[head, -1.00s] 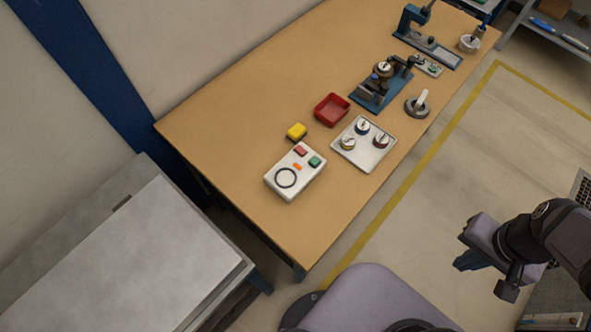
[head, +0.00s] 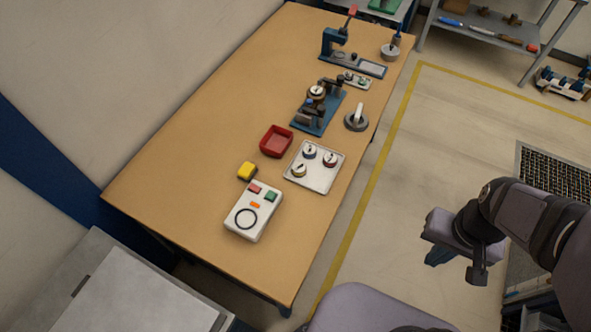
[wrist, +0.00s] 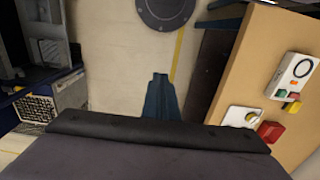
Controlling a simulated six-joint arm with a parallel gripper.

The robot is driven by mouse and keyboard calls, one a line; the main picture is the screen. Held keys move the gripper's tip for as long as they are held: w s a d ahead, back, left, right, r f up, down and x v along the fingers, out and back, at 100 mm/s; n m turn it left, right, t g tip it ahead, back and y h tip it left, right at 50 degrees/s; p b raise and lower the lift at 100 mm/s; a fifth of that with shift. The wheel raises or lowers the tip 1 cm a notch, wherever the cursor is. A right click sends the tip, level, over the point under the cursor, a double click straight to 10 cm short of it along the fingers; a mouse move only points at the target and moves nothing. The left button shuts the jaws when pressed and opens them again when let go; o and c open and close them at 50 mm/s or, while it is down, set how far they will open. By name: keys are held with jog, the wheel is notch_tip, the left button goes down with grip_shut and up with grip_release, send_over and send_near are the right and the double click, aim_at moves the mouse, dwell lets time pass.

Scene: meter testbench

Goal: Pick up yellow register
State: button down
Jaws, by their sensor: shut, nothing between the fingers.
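The yellow register (head: 247,171) is a small yellow block on the wooden table, just behind the white box with buttons. It also shows small in the wrist view (wrist: 293,107), at the right edge. My gripper (head: 437,258) hangs over the floor to the right of the table, well apart from the register. In the wrist view its blue fingers (wrist: 160,80) are together with nothing between them.
A white button box (head: 253,211), a red tray (head: 276,141) and a white plate with several round gauges (head: 325,178) are close to the register. Blue fixtures (head: 319,108) stand farther back. The table's near left part (head: 160,190) is clear.

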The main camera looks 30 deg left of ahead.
dwell(0.4)
jog(key=c, duration=1.4)
grip_release()
jog(key=n+t+y+b, duration=0.2)
jog(key=n+y+b, duration=0.1)
jog(key=n+b, duration=0.75)
send_near(299, 167)
jog(key=shift+w+a+f+n, duration=0.3)
jog(key=shift+w+a+n, duration=0.05)
jog(key=shift+a, duration=0.05)
jog(key=shift+s+d+p+x, duration=0.15)
jog(key=shift+p+x, duration=0.7)
jog(key=shift+x, duration=0.95)
jog(key=shift+s+d+p+x, duration=0.15)
jog(key=shift+p+x, duration=0.65)
jog(key=shift+x, duration=1)
